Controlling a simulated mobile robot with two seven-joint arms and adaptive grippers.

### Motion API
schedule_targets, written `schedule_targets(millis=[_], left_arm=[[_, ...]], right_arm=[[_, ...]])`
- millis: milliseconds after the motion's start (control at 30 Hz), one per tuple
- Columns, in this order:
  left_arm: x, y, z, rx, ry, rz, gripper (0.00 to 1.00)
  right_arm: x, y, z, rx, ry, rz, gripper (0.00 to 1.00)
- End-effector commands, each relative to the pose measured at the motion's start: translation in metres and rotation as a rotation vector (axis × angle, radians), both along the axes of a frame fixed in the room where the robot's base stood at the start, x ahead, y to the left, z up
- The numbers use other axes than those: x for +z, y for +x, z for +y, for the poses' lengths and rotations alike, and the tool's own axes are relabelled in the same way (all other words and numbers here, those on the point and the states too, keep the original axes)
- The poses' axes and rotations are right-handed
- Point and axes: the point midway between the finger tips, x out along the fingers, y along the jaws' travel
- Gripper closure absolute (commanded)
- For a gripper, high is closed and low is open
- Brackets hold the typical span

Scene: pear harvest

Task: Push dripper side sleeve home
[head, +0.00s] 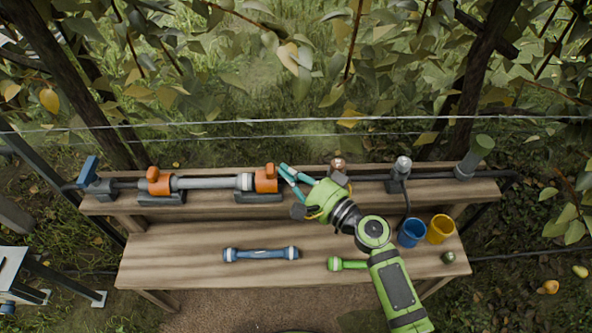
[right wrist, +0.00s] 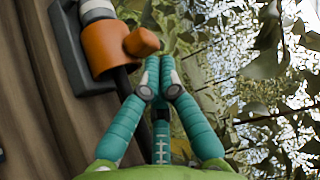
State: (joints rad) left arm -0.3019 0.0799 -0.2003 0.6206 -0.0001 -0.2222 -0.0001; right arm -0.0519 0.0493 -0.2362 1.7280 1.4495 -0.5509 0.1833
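A grey pipe (head: 205,183) lies along the raised back shelf between the left orange fitting (head: 158,182) and the right orange fitting (head: 266,179). A pale collar (head: 246,182) sits where the pipe meets the right fitting. I cannot tell which part is the dripper side sleeve. My right gripper (head: 283,168) has its teal fingertips together beside the right fitting's knob. In the right wrist view the fingertips (right wrist: 160,65) meet close to the orange knob (right wrist: 142,42), with nothing visible between them; contact is unclear. My left gripper is not in view.
On the lower bench lie a blue tube (head: 261,254) and a green-ended piece (head: 348,264), partly hidden by my right arm. A blue cup (head: 411,233) and yellow cup (head: 440,228) stand right. Wires and foliage run behind the shelf.

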Motion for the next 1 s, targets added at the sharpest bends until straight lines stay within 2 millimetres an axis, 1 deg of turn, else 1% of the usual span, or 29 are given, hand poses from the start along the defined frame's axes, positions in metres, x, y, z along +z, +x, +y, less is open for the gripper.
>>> schedule_targets(millis=[167,233,333,433,533,1000], left_arm=[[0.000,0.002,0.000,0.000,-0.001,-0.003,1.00],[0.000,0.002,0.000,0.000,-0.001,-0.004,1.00],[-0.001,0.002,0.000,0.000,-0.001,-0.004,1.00],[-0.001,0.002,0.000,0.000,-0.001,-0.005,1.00],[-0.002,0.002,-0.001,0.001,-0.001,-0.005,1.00],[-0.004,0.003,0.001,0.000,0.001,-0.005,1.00]], right_arm=[[0.000,0.000,0.000,0.000,0.000,0.000,1.00],[0.000,0.000,0.004,0.001,0.001,0.000,1.00],[0.000,0.000,0.016,0.001,0.004,0.002,1.00],[0.000,0.000,0.034,0.002,0.004,0.001,1.00],[0.001,0.000,0.044,0.002,0.002,-0.001,1.00],[0.000,0.002,0.045,0.004,0.002,-0.002,1.00]])
